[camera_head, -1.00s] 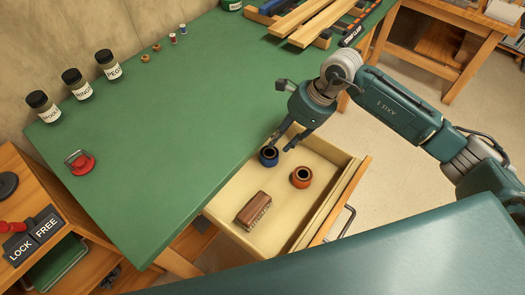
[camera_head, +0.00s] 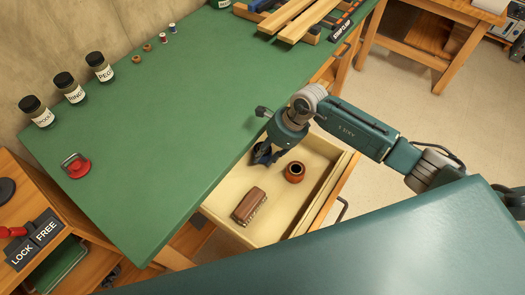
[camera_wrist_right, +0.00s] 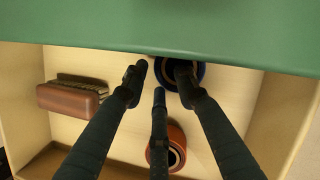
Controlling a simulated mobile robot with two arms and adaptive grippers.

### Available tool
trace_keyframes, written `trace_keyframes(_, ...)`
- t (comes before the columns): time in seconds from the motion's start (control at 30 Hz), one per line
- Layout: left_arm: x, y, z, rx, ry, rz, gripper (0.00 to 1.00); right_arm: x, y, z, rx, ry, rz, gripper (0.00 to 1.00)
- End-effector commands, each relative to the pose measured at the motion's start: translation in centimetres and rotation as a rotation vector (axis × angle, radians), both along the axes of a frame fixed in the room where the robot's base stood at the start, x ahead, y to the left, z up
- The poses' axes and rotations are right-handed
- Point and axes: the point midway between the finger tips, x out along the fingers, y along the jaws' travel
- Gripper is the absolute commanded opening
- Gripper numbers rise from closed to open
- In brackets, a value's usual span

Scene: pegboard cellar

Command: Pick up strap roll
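Two rolls lie in the open drawer; I cannot tell which one the task calls the strap roll. The dark blue roll (camera_wrist_right: 170,81) is under the drawer's back edge by the worktop, partly hidden by a finger of my right gripper (camera_head: 264,157). The orange-brown roll (camera_head: 294,172) stands apart, nearer the drawer front; it also shows in the right wrist view (camera_wrist_right: 176,146). My right gripper's fingers are spread in the wrist view, one over the blue roll, with nothing clearly between them. My left gripper is out of view.
A brown brush (camera_head: 249,205) lies in the drawer (camera_head: 284,222). The green worktop (camera_head: 160,130) overhangs the drawer's back. It holds several jars (camera_head: 70,87), a red-handled item (camera_head: 76,166) and wooden slats (camera_head: 285,18). Its middle is clear.

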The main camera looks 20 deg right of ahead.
Motion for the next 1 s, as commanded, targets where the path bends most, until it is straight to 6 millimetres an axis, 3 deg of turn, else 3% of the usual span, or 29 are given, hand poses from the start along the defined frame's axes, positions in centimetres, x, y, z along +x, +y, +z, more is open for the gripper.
trace_keyframes(0.07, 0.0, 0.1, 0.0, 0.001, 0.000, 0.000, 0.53, 0.0, 0.0, 0.0, 0.000, 0.000, 0.000, 0.28)
trace_keyframes(0.2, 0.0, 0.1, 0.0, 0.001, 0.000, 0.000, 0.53, 0.0, 0.0, 0.0, 0.000, 0.000, 0.000, 0.03)
trace_keyframes(0.23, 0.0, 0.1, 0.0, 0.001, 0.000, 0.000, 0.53, 0.0, 0.0, 0.0, 0.000, 0.000, -0.001, 0.00)
trace_keyframes(0.57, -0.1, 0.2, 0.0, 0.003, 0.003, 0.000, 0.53, 0.0, 0.0, 0.2, 0.001, -0.001, 0.000, 0.00)
trace_keyframes(0.77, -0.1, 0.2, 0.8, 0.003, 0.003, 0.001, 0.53, 0.1, 0.0, 1.7, 0.000, -0.002, -0.001, 0.00)
trace_keyframes(1.0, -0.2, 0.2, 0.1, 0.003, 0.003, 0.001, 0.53, -1.2, -3.9, 1.1, -0.004, 0.001, -0.004, 0.00)
